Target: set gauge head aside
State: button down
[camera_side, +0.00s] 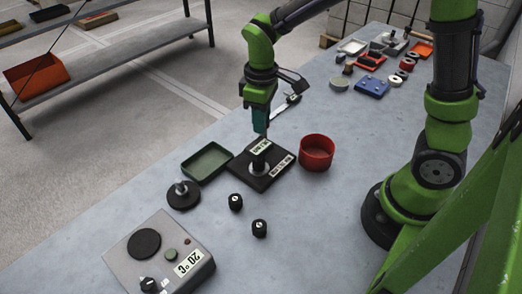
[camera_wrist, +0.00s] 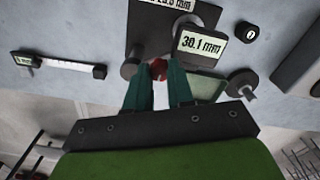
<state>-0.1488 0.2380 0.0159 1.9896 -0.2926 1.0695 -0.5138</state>
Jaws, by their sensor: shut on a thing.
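The gauge head (camera_wrist: 202,44) shows a display reading 30.1 mm in the wrist view. In the side view its pale display (camera_side: 262,147) is just under my gripper, over a black base plate (camera_side: 247,178) that carries a second label. My gripper (camera_side: 261,133) points down with its teal fingers close together. In the wrist view the fingertips close around a small red part beside the display. Most of the grip is hidden behind the fingers. I cannot tell whether the head touches the base.
A green tray (camera_side: 206,162) lies left of the base and a red bowl (camera_side: 317,152) stands to its right. A round-based stand (camera_side: 184,195), two black knobs (camera_side: 235,202) and a grey 20 °C box (camera_side: 160,253) are nearer. Bare table lies at front right.

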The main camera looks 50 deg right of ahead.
jog(key=shift+w+d+r+m, duration=0.1)
jog(key=shift+w+m, duration=0.75)
jog(key=shift+m, duration=1.8)
jog(key=shift+w+d+f+m, duration=0.1)
jog(key=shift+w+m, duration=0.8)
jog(key=shift+m, duration=1.8)
jog(key=shift+w+d+r+m, duration=0.1)
jog(key=shift+w+m, duration=0.75)
jog(key=shift+m, duration=1.8)
jog(key=c, duration=1)
grip_release()
notch_tip(320, 180, up, 17)
jog(key=shift+f, duration=0.1)
